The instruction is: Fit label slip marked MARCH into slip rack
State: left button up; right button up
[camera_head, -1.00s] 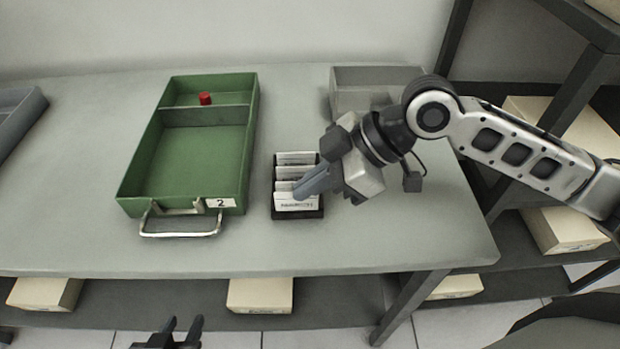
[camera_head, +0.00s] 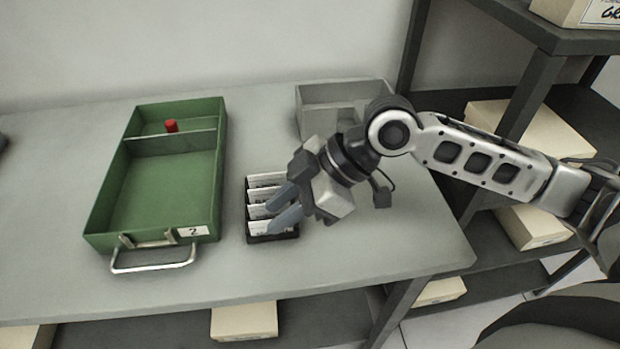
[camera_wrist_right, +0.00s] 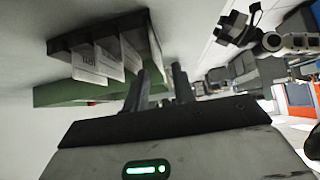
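The slip rack (camera_head: 252,240) is a small black holder on the table, right of the green tray. Several white label slips (camera_head: 265,228) stand in it, one behind another. Their print is too small to read, so I cannot tell which is MARCH. My right gripper (camera_head: 270,214) is at the rack's right side, its two fingers apart, with nothing seen between them. In the right wrist view the rack (camera_wrist_right: 140,25) and slips (camera_wrist_right: 95,66) appear upside down beside the open fingers (camera_wrist_right: 160,85). My left gripper is not in view.
A green tray (camera_head: 160,195) with a wire handle, a "2" label and a red piece (camera_head: 171,126) stands left of the rack. A grey open box (camera_head: 320,95) stands behind my right gripper. Dark shelves with cartons (camera_head: 525,225) stand at the right. The table front is clear.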

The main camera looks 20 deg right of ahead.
jog(key=b+v, duration=0.1)
jog(key=v, duration=1.5)
jog(key=shift+b, duration=0.3)
jog(key=shift+f, duration=0.1)
